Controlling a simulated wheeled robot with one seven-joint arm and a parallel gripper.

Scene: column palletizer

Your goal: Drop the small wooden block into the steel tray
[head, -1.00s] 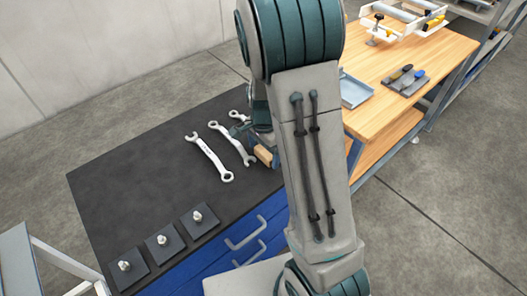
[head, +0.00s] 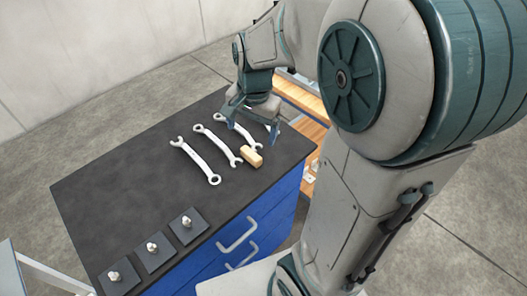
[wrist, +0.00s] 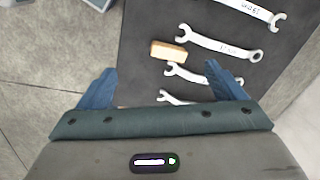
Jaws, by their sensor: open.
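The small wooden block (head: 252,157) lies on the dark worktop near its right edge, beside the ends of the wrenches. It also shows in the wrist view (wrist: 168,50), beyond the fingertips and apart from them. My gripper (head: 250,130) is open and empty above the worktop, behind the block in the head view. Its two blue fingers are spread wide in the wrist view (wrist: 163,85). The steel tray cannot be made out now; my arm covers much of the wooden bench where it stood earlier.
Several wrenches (head: 197,161) lie on the dark worktop (head: 120,170). Dark plates with upright studs (head: 152,247) line its front edge. Blue drawers (head: 250,225) with handles are below. Part of the wooden bench (head: 300,97) shows behind my arm. The worktop's left part is clear.

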